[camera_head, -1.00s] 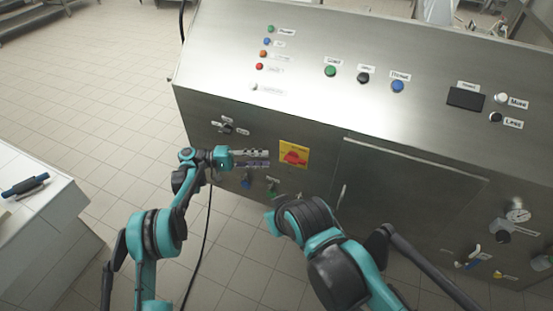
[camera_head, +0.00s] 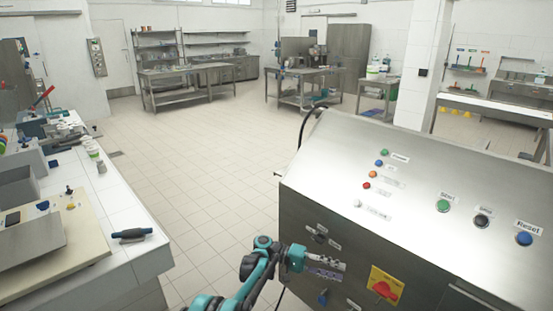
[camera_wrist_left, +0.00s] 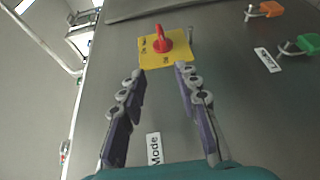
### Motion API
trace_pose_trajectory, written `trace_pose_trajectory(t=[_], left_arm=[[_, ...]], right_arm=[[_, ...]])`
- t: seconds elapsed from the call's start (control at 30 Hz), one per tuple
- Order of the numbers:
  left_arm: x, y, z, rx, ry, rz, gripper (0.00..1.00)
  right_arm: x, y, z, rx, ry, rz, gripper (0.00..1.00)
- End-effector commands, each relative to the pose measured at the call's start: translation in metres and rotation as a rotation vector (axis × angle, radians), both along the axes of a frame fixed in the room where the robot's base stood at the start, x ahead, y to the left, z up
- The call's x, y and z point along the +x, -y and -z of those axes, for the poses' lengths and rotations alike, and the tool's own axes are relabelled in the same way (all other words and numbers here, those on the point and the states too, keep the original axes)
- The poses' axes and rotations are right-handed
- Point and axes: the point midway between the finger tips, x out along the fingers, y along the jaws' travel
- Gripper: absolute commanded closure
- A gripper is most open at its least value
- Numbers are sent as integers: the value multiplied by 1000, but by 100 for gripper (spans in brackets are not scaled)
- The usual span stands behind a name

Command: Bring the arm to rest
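My left arm (camera_head: 232,295) comes in from the bottom of the head view, beside the steel machine (camera_head: 345,212). My left gripper (camera_head: 342,267) is in front of the machine's front panel, left of the red switch (camera_head: 385,290) on its yellow plate. In the left wrist view my left gripper (camera_wrist_left: 160,72) has its two fingers apart with nothing between them. The red switch (camera_wrist_left: 162,42) shows just beyond the fingertips, apart from them. My right gripper is not in view.
The machine's sloped top carries green (camera_head: 443,206), black (camera_head: 483,220) and blue (camera_head: 524,239) buttons. A white counter (camera_head: 125,215) with a dark blue tool (camera_head: 132,235) stands at the left. Tiled floor (camera_head: 215,165) is clear between them. Steel tables stand at the back.

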Motion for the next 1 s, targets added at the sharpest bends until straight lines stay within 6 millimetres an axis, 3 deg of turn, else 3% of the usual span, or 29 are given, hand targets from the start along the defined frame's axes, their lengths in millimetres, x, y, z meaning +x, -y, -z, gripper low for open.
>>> trace_pose_trajectory(t=[0.03, 0.23, 0.47, 0.73, 1.0], left_arm=[[2, -5, -15, 39, 12, -30, 68], [1, -39, -62, 252, 85, -180, 68], [-29, -100, -100, 498, 195, -350, 68], [-95, -193, -115, 778, 355, -529, 68], [-180, -291, -102, 1050, 549, -674, 68]], right_arm=[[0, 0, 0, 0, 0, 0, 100], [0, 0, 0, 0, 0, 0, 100], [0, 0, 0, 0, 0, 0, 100], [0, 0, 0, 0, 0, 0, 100], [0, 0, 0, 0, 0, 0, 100]])
